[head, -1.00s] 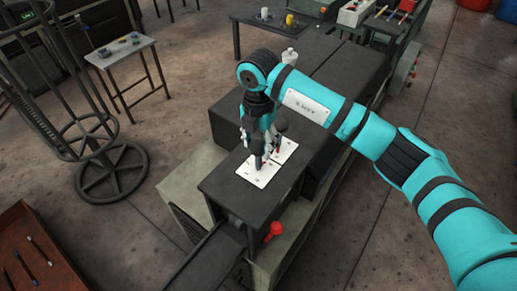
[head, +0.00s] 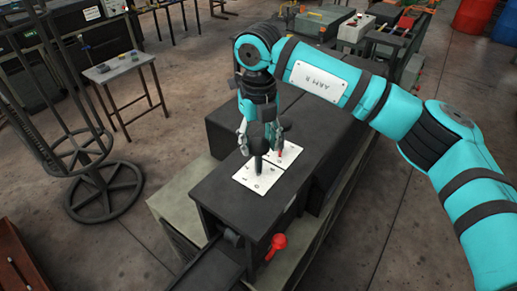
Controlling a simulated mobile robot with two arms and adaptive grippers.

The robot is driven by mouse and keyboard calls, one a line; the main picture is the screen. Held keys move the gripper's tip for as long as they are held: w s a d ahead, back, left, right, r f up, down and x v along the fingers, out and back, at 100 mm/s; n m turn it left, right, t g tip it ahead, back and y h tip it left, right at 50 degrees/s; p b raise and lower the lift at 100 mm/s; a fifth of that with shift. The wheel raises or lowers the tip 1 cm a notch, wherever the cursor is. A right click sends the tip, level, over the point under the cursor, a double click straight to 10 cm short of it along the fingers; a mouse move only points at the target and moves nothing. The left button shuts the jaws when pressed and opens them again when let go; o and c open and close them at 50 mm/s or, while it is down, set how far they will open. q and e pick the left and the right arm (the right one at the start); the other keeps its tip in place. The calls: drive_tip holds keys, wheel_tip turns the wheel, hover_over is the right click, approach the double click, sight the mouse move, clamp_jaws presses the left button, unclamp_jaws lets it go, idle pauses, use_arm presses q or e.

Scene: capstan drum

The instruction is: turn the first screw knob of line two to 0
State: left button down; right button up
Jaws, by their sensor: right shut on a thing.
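Two white marked plates lie on top of a dark machine block; the front plate (head: 262,186) is the nearer one, and the rear plate (head: 290,150) is partly covered by my right gripper. The marks on them are too small to read. My right gripper (head: 258,150) points down over the plates and is shut on a screw knob, which its fingers mostly hide. I cannot tell which line this knob belongs to. A small red part (head: 281,153) stands on the rear plate beside the gripper. My left gripper is not in view.
A red lever knob (head: 279,241) sticks out at the block's front right. A small table (head: 118,68) stands at the left behind a round metal frame (head: 95,195). Benches with tools fill the back. The floor at the right is clear, apart from my right arm above it.

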drive_tip(key=n+b, duration=0.1)
drive_tip(key=n, duration=0.2)
drive_tip(key=shift+f+b, duration=0.1)
drive_tip(key=shift+b, duration=0.25)
drive_tip(key=n+b, duration=0.1)
drive_tip(key=n, duration=0.2)
drive_tip(key=n+b, duration=0.1)
drive_tip(key=n, duration=0.7)
drive_tip(key=shift+n+b, duration=0.3)
drive_tip(key=shift+b, duration=0.1)
drive_tip(key=n, duration=0.4)
drive_tip(key=shift+r+n, duration=0.2)
drive_tip(key=shift+n, duration=0.1)
drive_tip(key=n, duration=1.3)
drive_tip(key=shift+p, duration=0.35)
drive_tip(key=shift+n, duration=0.4)
